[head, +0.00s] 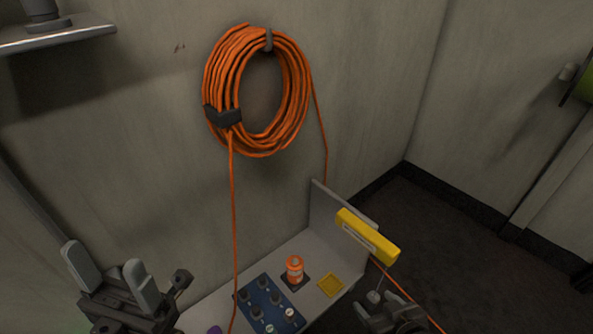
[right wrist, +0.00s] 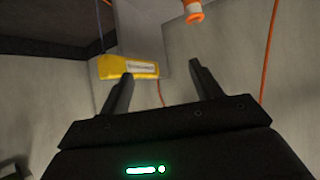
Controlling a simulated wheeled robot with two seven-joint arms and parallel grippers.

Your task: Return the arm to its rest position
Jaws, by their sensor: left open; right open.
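My left gripper (head: 112,274) is at the lower left of the head view. Its two grey fingers are apart, with nothing between them. My right gripper (head: 374,304) is at the bottom right of the head view, partly cut off by the edge. In the right wrist view its two dark fingers (right wrist: 161,72) are spread and hold nothing. A yellow bar-shaped object (head: 367,236) is by the upright panel of the grey shelf. It also shows in the right wrist view (right wrist: 112,67), beyond the finger tips; whether a finger touches it I cannot tell.
An orange cable coil (head: 215,75) hangs on the wall, its strands running down. The grey shelf (head: 306,249) holds an orange-and-white cylinder (head: 294,269), a yellow square (head: 331,284) and a blue block (head: 270,302) with several knobs. Dark floor (head: 445,240) is clear at right.

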